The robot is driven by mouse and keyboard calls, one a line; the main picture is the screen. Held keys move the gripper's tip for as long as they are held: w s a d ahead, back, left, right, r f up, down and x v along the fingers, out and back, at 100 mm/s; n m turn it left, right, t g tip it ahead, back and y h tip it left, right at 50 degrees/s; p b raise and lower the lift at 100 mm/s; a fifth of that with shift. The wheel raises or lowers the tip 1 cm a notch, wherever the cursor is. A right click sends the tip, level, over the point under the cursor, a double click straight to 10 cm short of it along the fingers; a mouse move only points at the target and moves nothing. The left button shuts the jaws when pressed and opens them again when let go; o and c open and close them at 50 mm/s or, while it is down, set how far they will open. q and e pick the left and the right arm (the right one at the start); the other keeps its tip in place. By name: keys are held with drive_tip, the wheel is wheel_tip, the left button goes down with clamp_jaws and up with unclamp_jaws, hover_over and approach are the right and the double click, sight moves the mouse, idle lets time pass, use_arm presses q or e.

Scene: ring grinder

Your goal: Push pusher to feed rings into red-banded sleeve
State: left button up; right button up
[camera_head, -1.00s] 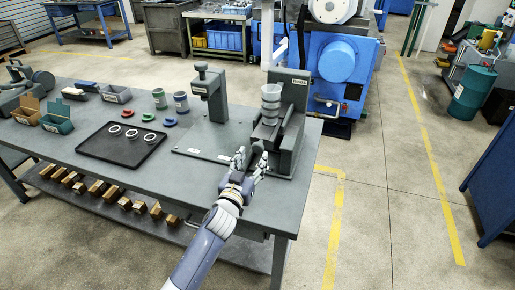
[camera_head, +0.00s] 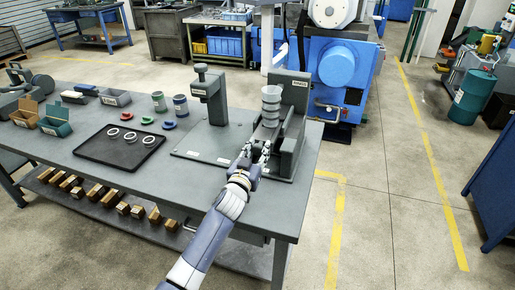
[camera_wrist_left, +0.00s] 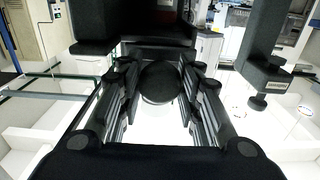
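My left gripper (camera_head: 255,152) is at the front of the grey feeder (camera_head: 292,118) on the workbench, fingers pointing into it. In the left wrist view its fingers (camera_wrist_left: 159,66) stand apart on either side of a dark round knob (camera_wrist_left: 159,84), apparently the pusher's end; contact is unclear. The pusher's body is mostly hidden in the head view. A pale stacked, cup-like column (camera_head: 271,104) stands upright in the feeder; I see no clear red band on it. Three pale rings (camera_head: 131,135) lie on a black tray (camera_head: 108,154). My right gripper is out of view.
A grey press stand (camera_head: 210,98) is left of the feeder. Two banded cans (camera_head: 181,106) and small red and green parts (camera_head: 148,120) lie behind the tray. Open bins (camera_head: 56,122) are at the far left. The bench front (camera_head: 190,183) is clear.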

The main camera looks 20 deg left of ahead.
sight(262, 140)
use_arm(q)
drive_tip(key=shift+c, duration=0.8)
drive_tip(key=shift+w+d+r+b, duration=0.1)
drive_tip(key=shift+w+b, duration=1.7)
drive_tip(key=shift+w, duration=1.4)
drive_tip(key=shift+s, duration=0.1)
drive_tip(key=shift+s+r+p, duration=0.1)
drive_tip(key=shift+s+p, duration=0.85)
drive_tip(key=shift+s, duration=0.15)
drive_tip(key=shift+s+p, duration=1.15)
drive_tip(key=shift+s, duration=0.85)
drive_tip(key=o, duration=1)
drive_tip(key=shift+f, duration=0.2)
